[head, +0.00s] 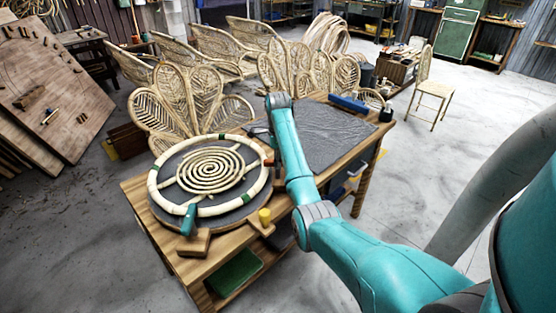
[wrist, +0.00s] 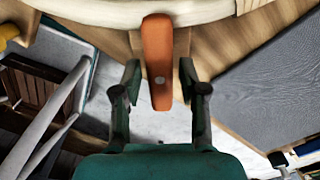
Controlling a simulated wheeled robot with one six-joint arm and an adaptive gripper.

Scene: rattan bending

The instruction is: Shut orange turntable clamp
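The orange clamp lever (wrist: 158,60) stands out from the rim of the turntable in the wrist view. In the head view a small red-orange piece of it (head: 268,162) shows at the turntable's right edge, beside my arm. The round turntable (head: 236,215) carries a pale rattan ring (head: 153,188) and a rattan spiral (head: 210,170). My gripper (wrist: 160,82) is open, with one finger on each side of the lever and a visible gap on both sides. In the head view my gripper is mostly hidden behind my arm.
The turntable sits on a wooden workbench (head: 135,190) with a grey mat (head: 325,135) at right. A yellow knob (head: 265,216) and a teal clamp (head: 188,220) stand at the turntable's near edge. Rattan chair backs (head: 180,95) stand behind. Open floor lies at right.

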